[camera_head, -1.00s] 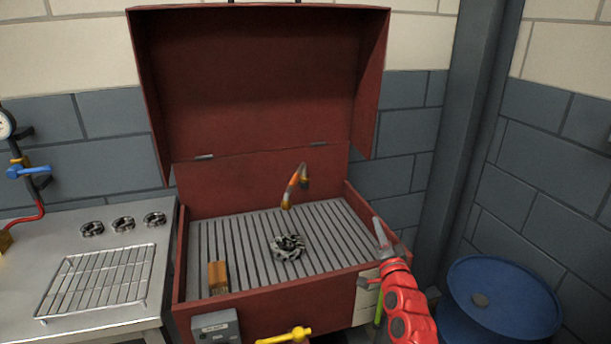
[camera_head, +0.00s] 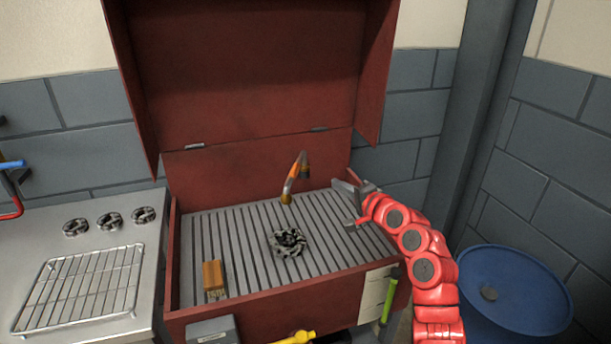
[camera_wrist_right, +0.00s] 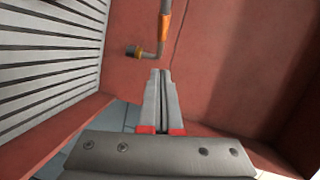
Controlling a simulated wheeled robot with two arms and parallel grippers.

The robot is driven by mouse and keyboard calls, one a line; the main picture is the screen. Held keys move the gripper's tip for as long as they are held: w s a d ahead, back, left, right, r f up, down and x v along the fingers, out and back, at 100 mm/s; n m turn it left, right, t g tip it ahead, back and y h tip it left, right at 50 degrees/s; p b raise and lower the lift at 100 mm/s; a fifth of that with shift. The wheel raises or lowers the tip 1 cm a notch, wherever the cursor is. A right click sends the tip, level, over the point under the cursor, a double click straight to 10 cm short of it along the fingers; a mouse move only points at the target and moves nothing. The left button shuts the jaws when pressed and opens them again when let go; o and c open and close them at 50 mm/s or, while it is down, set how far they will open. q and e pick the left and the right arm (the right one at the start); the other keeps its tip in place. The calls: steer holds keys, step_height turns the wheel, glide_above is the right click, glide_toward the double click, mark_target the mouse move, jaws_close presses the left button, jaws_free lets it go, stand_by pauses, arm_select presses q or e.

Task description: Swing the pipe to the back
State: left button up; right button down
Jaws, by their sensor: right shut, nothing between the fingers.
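The pipe (camera_head: 293,179) is a short bent tube in the red open-lidded basin, grey-brown with an orange band. It rises from near the basin's back and leans, with its dark end at the upper right. In the right wrist view the pipe (camera_wrist_right: 164,28) shows an orange band and an elbow, with a dark-tipped end toward the left. My right gripper (camera_head: 342,186) is over the basin's right side, to the right of the pipe and apart from it. In the right wrist view the gripper (camera_wrist_right: 161,80) has its fingers together, empty, with tips just below the elbow. My left gripper is out of view.
A dark scrubber (camera_head: 289,242) and a brown brush (camera_head: 213,278) lie on the basin's slatted floor (camera_head: 240,260). The raised red lid (camera_head: 250,75) stands behind. A steel counter with a wire rack (camera_head: 80,290) is at left, a blue barrel (camera_head: 520,290) at right.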

steer(key=s+a+x, duration=0.1)
steer(key=a+x, duration=0.1)
steer(key=x, duration=1)
steer(key=shift+a+f, duration=0.25)
